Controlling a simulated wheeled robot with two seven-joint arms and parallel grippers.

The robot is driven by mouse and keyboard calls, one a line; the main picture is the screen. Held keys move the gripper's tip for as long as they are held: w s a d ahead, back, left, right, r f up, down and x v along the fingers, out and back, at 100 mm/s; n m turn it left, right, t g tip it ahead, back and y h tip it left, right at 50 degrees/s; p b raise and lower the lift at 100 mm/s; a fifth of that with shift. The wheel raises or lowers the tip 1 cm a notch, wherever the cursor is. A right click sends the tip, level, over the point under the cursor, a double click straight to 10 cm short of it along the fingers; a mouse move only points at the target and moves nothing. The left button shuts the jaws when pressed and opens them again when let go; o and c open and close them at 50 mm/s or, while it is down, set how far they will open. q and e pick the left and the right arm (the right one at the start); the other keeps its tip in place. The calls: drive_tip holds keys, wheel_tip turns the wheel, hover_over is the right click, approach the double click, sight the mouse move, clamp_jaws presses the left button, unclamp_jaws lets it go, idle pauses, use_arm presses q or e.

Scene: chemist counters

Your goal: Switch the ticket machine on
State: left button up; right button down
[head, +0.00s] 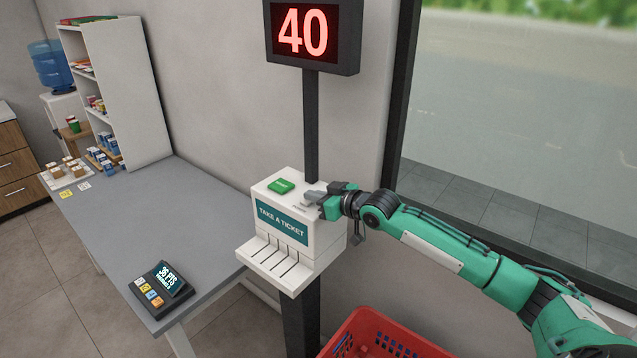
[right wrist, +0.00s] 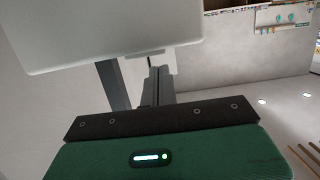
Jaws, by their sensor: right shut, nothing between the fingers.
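The ticket machine (head: 262,232) is a white box on a dark post, with a teal "TAKE A TICKET" panel and several slots along its front ledge. A green button (head: 281,186) sits on its top, toward the left. My right gripper (head: 313,197) is shut and empty at the right part of the machine's top; I cannot tell whether it touches. The fingers hide part of the top there, and no switch shows clearly. In the right wrist view a pale box fills the top and my shut fingers (right wrist: 158,86) point toward it. My left gripper is out of view.
A lit red "40" display (head: 303,31) stands on the post above the machine. A red basket (head: 385,335) is below right. A grey counter (head: 160,215) with a small points terminal (head: 161,289) is at left. A window (head: 530,110) lies behind my right arm.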

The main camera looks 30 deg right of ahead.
drive_tip(key=shift+s+f, duration=0.1)
drive_tip(key=shift+f, duration=0.25)
drive_tip(key=shift+f, duration=0.45)
drive_tip(key=shift+a, duration=0.1)
drive_tip(key=shift+r, duration=0.1)
